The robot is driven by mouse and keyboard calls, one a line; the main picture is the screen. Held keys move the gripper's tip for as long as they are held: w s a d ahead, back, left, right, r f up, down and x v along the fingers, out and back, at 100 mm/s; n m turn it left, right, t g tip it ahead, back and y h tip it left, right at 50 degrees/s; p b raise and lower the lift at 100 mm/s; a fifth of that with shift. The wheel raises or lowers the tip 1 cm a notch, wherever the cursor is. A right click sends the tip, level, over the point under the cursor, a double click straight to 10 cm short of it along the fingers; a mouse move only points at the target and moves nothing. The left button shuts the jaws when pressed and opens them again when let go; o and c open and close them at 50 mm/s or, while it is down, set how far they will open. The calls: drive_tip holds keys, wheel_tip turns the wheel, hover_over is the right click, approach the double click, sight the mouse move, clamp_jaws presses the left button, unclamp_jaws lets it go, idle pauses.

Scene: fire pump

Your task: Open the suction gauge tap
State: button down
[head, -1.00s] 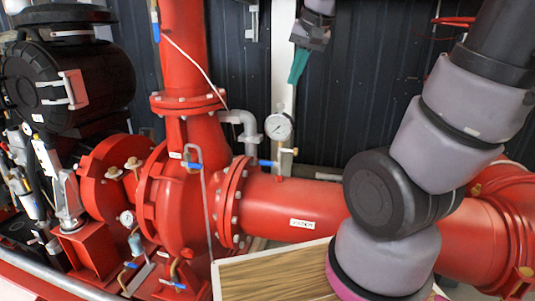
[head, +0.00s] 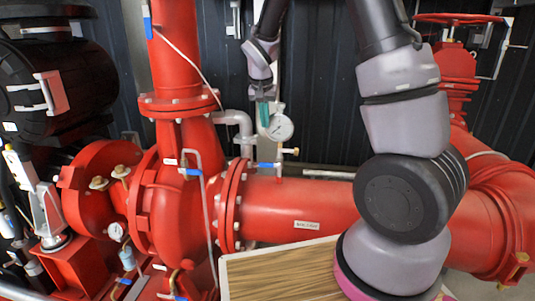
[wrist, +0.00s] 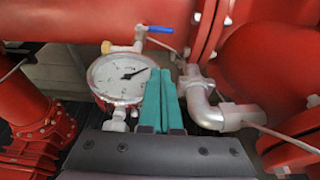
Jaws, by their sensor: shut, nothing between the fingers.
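The suction gauge (head: 281,127) is a round white dial on a thin riser above the horizontal red pipe; in the wrist view its dial (wrist: 122,77) is large. My gripper (head: 264,113) has teal fingers, shut and empty, beside the dial's upper left. In the wrist view the fingers (wrist: 162,100) cover the dial's right edge, short of the lever. I cannot tell whether they touch the gauge.
A grey elbow pipe (head: 237,122) stands close left of the gauge. The red flange (head: 232,207) and suction pipe (head: 300,208) lie below. Another blue lever (head: 190,171) is on the pump casing. A dark ribbed wall (head: 320,90) stands behind.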

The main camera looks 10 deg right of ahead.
idle(0.3)
hover_over(264, 163)
drive_tip(key=d, duration=0.1)
wheel_tip(264, 163, down, 9)
drive_tip(key=f, duration=0.1)
drive_tip(key=s+f, duration=0.1)
drive_tip(key=f, duration=0.1)
drive_tip(key=a+f, duration=0.1)
drive_tip(key=shift+s+f, duration=0.2)
drive_tip(key=shift+f, duration=0.1)
drive_tip(key=shift+w+a, duration=0.15)
drive_tip(key=shift+a, duration=0.1)
drive_tip(key=shift+w+d, duration=0.15)
drive_tip(key=shift+d, duration=0.05)
drive_tip(key=shift+w+d, duration=0.2)
drive_tip(key=shift+w, duration=0.25)
drive_tip(key=shift+s+a+f+g+h, duration=0.15)
drive_tip(key=shift+s+a+g+h, duration=0.15)
drive_tip(key=shift+h, duration=0.1)
